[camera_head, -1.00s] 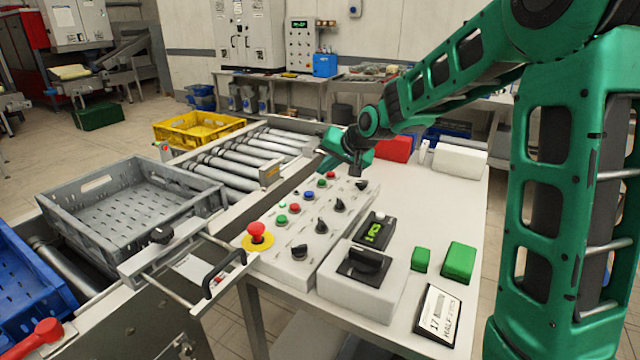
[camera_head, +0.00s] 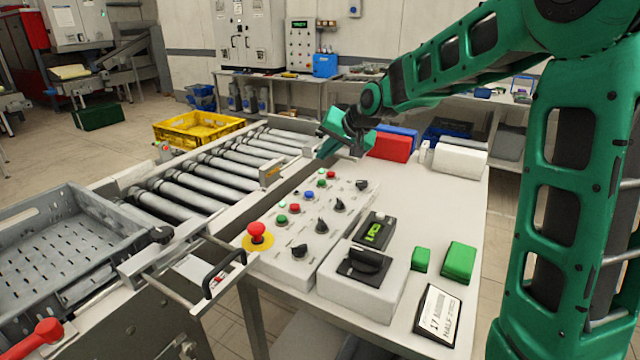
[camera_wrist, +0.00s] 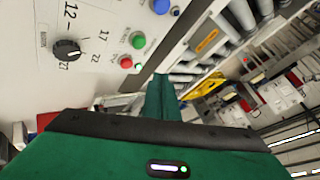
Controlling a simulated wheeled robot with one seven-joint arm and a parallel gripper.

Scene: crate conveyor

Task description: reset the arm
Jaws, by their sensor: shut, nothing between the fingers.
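My gripper (camera_head: 336,145) hangs above the far end of the control panel (camera_head: 309,222) and is apart from its knobs and buttons. In the wrist view my gripper (camera_wrist: 163,92) has its green fingers together with nothing between them. Beyond the fingers a black knob (camera_wrist: 67,50) shows beside a printed scale, with red and green buttons to its right. The panel carries several coloured buttons, black knobs and a red emergency stop (camera_head: 257,231) on a yellow base.
A grey crate (camera_head: 100,207) is on the roller conveyor (camera_head: 190,180) at left. A yellow crate (camera_head: 197,127) stands behind. On the table (camera_head: 398,283) are a dial box, green blocks (camera_head: 459,262), a red box (camera_head: 390,147) and a display card (camera_head: 438,313).

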